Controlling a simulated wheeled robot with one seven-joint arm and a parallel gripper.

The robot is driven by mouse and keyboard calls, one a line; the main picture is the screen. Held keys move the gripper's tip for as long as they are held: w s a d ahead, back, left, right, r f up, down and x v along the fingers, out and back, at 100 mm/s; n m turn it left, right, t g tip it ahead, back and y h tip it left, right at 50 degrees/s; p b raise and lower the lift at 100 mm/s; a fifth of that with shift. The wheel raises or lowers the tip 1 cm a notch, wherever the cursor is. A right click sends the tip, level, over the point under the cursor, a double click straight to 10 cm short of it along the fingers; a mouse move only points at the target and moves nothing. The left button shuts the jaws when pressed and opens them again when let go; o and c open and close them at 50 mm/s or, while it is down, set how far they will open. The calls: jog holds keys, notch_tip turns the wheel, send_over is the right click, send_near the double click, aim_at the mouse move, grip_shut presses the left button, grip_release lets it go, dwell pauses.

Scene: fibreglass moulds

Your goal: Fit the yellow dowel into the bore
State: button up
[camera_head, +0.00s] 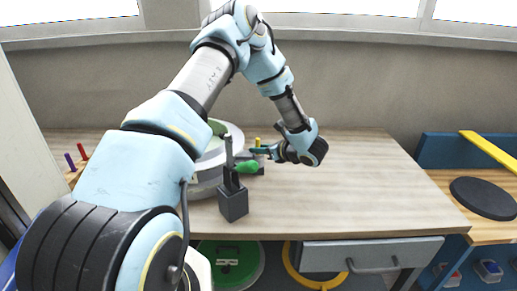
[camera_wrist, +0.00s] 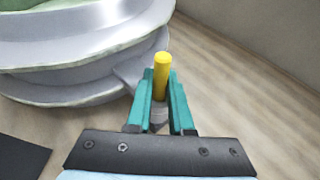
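The yellow dowel (camera_wrist: 162,75) stands upright between the two teal fingers of my gripper (camera_wrist: 160,95) in the wrist view. The fingers touch it on both sides, and its upper end sticks out beyond them. A grey rounded part (camera_wrist: 158,116) shows between the fingers below it; I cannot tell what it belongs to. In the head view the dowel's yellow tip (camera_head: 257,141) shows above my gripper (camera_head: 260,150), beside the round grey mould (camera_head: 207,178). The mould's flange lug (camera_wrist: 130,72) is close to the fingers. I cannot make out the bore or the dowel's lower end.
Purple (camera_head: 70,161) and red (camera_head: 83,151) pegs stand at the left. The bench top (camera_head: 350,180) is clear on the right.

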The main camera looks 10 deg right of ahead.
jog(key=o, duration=0.4)
jog(key=b+v, duration=0.5)
jog(key=v, duration=0.7)
